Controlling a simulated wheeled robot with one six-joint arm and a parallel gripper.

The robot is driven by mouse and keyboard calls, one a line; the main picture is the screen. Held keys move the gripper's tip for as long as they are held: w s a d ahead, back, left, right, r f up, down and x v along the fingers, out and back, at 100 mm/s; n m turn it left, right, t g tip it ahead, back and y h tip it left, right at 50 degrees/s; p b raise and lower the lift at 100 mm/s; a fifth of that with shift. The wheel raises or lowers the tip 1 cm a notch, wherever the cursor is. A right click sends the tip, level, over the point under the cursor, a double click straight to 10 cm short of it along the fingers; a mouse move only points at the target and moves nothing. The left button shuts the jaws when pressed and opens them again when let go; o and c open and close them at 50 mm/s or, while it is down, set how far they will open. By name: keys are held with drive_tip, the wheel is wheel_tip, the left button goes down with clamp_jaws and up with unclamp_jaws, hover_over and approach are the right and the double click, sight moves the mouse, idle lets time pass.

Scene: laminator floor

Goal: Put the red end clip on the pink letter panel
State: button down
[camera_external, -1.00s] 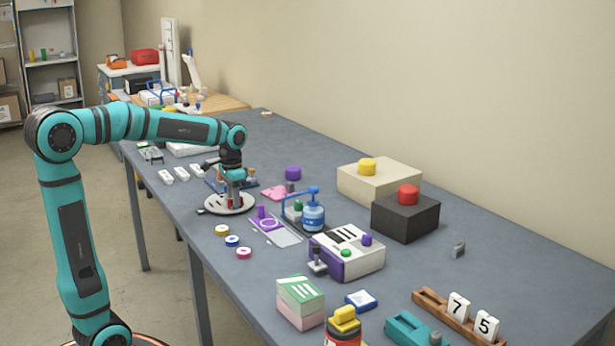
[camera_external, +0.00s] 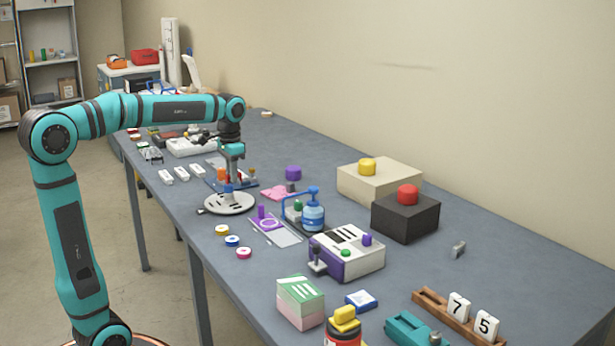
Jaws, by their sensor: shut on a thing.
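My gripper (camera_external: 234,182) points straight down above the white round plate (camera_external: 230,208), toward its far side. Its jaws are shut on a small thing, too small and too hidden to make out. I cannot pick out the red end clip for sure. A small blue piece (camera_external: 228,189) stands on the plate, just below and left of the jaws. A flat pink piece (camera_external: 277,193) lies right of the plate, with a small grey block on it. I cannot tell whether it is the pink letter panel; no letter is readable.
A purple cylinder (camera_external: 293,173) stands behind the pink piece. A cream box (camera_external: 380,187) and a black box (camera_external: 405,218) carry yellow and red buttons.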

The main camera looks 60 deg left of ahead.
drive_tip(key=shift+r, duration=0.5)
drive_tip(key=shift+w+r, duration=0.25)
drive_tip(key=shift+w, duration=0.05)
hover_over(277, 192)
drive_tip(key=shift+f, duration=5.15)
drive_tip(key=shift+f, duration=0.1)
drive_tip(key=c, duration=1.4)
unclamp_jaws()
drive_tip(key=shift+c, duration=0.2)
